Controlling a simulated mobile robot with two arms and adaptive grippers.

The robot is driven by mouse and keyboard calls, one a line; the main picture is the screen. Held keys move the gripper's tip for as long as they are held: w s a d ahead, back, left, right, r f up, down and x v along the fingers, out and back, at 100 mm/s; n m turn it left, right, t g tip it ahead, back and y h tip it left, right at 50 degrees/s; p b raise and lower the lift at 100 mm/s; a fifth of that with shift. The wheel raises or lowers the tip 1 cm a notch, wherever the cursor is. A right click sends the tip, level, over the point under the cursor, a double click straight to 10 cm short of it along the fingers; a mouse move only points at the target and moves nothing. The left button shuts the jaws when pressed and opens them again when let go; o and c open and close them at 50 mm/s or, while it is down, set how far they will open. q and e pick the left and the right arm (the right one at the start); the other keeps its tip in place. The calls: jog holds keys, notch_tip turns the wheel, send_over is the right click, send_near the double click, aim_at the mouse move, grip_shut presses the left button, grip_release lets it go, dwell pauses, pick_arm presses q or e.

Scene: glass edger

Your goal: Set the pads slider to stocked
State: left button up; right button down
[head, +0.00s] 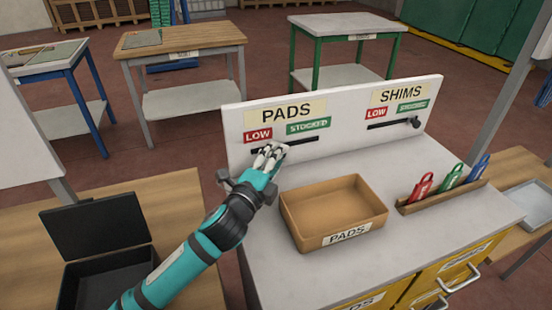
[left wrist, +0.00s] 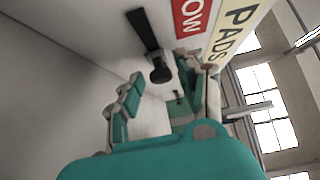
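The white board carries a PADS sign (head: 287,113) with a red LOW label (head: 257,135) and a green STOCKED label (head: 308,126) under it. The pads slider's dark slot (head: 303,142) runs below these labels. My left gripper (head: 270,153) is in front of the slot's left part and hides the knob in the head view. In the left wrist view the dark pads knob (left wrist: 160,70) shows between the spread fingers of the left gripper (left wrist: 160,88), with bare slot (left wrist: 143,30) on its LOW side. Contact cannot be told. My right gripper is out of view.
The shims slider knob (head: 415,122) is at the right end of its slot. A brown PADS tray (head: 333,212) sits before the board, with a rack of red, green and blue tags (head: 450,190) to its right. A black open case (head: 97,250) lies at left.

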pick_arm(q)
jog(key=shift+o, duration=0.5)
jog(key=shift+w+d, duration=0.1)
jog(key=shift+d, duration=0.2)
jog(key=v, duration=1.2)
